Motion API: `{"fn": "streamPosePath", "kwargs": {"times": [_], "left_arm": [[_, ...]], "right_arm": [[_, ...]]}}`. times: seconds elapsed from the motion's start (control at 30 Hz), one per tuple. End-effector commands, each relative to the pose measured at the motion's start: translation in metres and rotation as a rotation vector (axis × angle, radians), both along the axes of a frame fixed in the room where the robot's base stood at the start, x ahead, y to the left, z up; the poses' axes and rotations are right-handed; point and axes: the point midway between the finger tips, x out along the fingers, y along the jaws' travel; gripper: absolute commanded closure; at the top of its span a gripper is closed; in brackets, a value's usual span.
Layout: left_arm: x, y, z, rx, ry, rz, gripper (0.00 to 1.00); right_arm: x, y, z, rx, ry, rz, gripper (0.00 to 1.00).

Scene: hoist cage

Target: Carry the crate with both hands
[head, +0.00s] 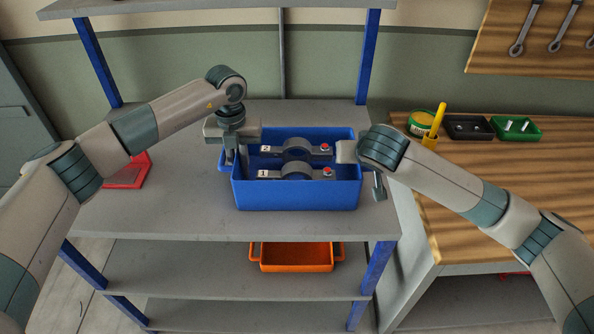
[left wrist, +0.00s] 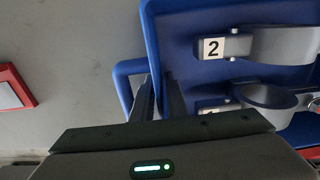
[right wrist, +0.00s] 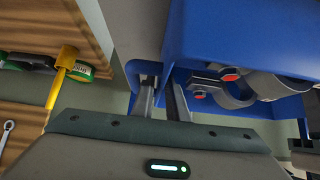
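The blue crate (head: 298,196) sits level on the upper grey shelf and holds two grey ring-shaped parts (head: 296,147) (head: 296,170), labelled 2 and 1, each with a red knob. My left gripper (head: 236,156) is at its left side; in the left wrist view the crate's rim (left wrist: 153,50) and looped handle (left wrist: 122,88) show, with blue between the closely spaced fingers. My right gripper (right wrist: 163,98) is at the right side beside the handle (right wrist: 143,68), its fingers equally close with blue between them. In the head view my right arm hides most of that grip.
A red tray (head: 128,174) lies on the shelf left of the crate. An orange tray (head: 297,257) is on a lower shelf. A wooden bench (head: 500,190) at the right holds a can, a yellow tool and small trays. Blue posts (head: 369,57) stand behind the crate.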

Motion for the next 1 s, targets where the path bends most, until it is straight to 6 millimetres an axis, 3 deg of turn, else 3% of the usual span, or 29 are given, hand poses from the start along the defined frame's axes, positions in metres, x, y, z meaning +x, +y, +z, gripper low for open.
{"fn": "streamPosePath", "kwargs": {"times": [0.1,0.17,1.0], "left_arm": [[0.0000,-0.0001,0.0001,0.000,0.000,0.000,0.87],[0.0000,-0.0001,0.0002,0.000,0.000,0.000,1.00],[0.0003,0.0002,0.0010,0.000,0.000,0.001,1.00]], "right_arm": [[-0.0001,0.0002,0.0002,0.000,0.000,0.000,0.87],[-0.0002,0.0002,0.0002,0.000,0.000,0.000,1.00],[-0.0004,0.0001,0.0004,0.000,0.000,0.000,1.00]]}}
